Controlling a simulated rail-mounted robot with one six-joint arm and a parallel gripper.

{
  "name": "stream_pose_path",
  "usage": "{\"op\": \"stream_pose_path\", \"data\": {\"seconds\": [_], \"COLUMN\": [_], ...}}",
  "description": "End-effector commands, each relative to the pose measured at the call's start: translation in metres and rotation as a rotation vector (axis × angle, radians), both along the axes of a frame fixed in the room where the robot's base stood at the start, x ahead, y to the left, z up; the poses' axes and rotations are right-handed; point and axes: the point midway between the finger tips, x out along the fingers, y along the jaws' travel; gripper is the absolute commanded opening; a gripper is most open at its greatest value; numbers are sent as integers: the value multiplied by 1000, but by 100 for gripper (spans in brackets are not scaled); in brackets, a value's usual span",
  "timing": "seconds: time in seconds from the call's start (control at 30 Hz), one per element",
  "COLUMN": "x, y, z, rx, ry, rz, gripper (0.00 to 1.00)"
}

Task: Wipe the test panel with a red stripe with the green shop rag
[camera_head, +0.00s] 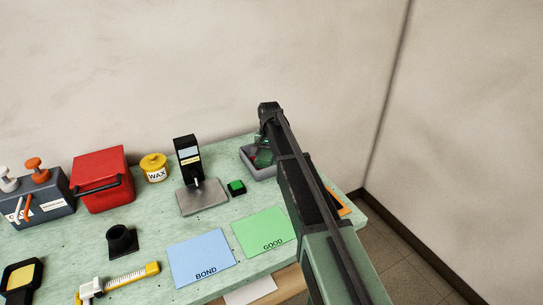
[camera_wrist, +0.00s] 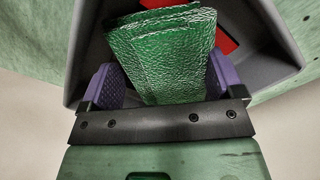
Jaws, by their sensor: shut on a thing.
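The green shop rag (camera_wrist: 163,50) is folded and sits between the two purple finger pads of my gripper (camera_wrist: 160,82), which is shut on it. In the wrist view the rag is over the inside of a grey tray (camera_wrist: 268,60). In the head view the green rag (camera_head: 263,155) shows at the grey tray (camera_head: 262,174) at the table's far right, partly hidden by my arm. I cannot tell whether the rag touches the tray's floor. I cannot make out a test panel with a red stripe in either view.
A red item (camera_wrist: 226,42) lies in the tray. Left of it are a green button (camera_head: 236,187), a black stand (camera_head: 188,160), a wax pot (camera_head: 154,168) and a red box (camera_head: 102,180). Blue BOND (camera_head: 200,255) and green GOOD (camera_head: 264,230) mats lie bare. An orange-edged item (camera_head: 344,207) is mostly hidden.

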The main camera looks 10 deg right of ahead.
Motion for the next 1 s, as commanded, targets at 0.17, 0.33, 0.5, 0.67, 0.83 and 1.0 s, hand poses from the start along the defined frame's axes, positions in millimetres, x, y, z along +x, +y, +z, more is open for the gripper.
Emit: {"op": "stream_pose_path", "data": {"seconds": [0.17,0.33,0.5,0.67,0.83,1.0], "x": [0,0,0,0,0,0], "y": [0,0,0,0,0,0], "z": [11,36,53,50,50,50], "rx": [0,0,0,0,0,0], "ry": [0,0,0,0,0,0], "rz": [0,0,0,0,0,0], "gripper": [65,65,65,65,65,65]}}
